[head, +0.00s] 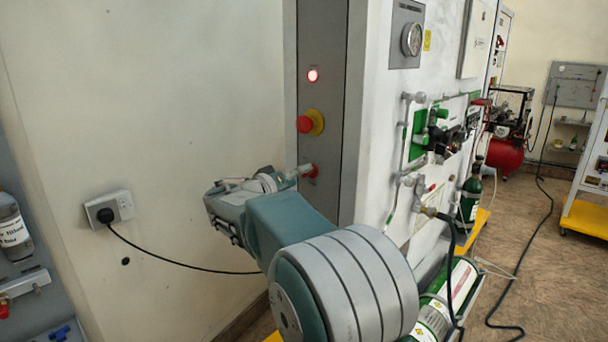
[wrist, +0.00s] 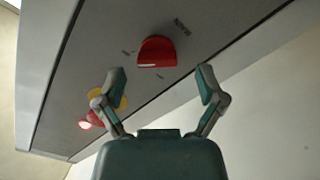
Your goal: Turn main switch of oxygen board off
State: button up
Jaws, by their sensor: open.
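The red main switch (head: 312,171) is low on the narrow grey panel (head: 318,210), partly hidden by my gripper in the head view. In the wrist view the red switch knob (wrist: 157,51) shows clearly, with small dark lettering around it. My gripper (head: 290,174) reaches toward it in the head view. In the wrist view my gripper (wrist: 161,80) has its two fingers spread wide, with nothing between them. The knob appears just past the fingertips, roughly centred between them. I see no contact.
Above the switch sit a red button on a yellow base (head: 308,123) and a lit red lamp (head: 313,75). A socket with a black plug (head: 107,212) is on the left wall. Pipes and valves (head: 440,130) and a green cylinder (head: 470,195) stand to the right.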

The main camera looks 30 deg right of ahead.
jog(key=shift+x, duration=1)
jog(key=shift+s, duration=0.1)
jog(key=c, duration=1.2)
jog(key=shift+o, duration=0.3)
jog(key=shift+a+n, duration=0.1)
jog(key=shift+n, duration=0.2)
jog(key=n, duration=0.3)
jog(key=shift+f+n, duration=0.15)
jog(key=shift+n, duration=0.15)
jog(key=n, duration=0.9)
jog(key=shift+f+n, duration=0.1)
jog(key=shift+n, duration=2.3)
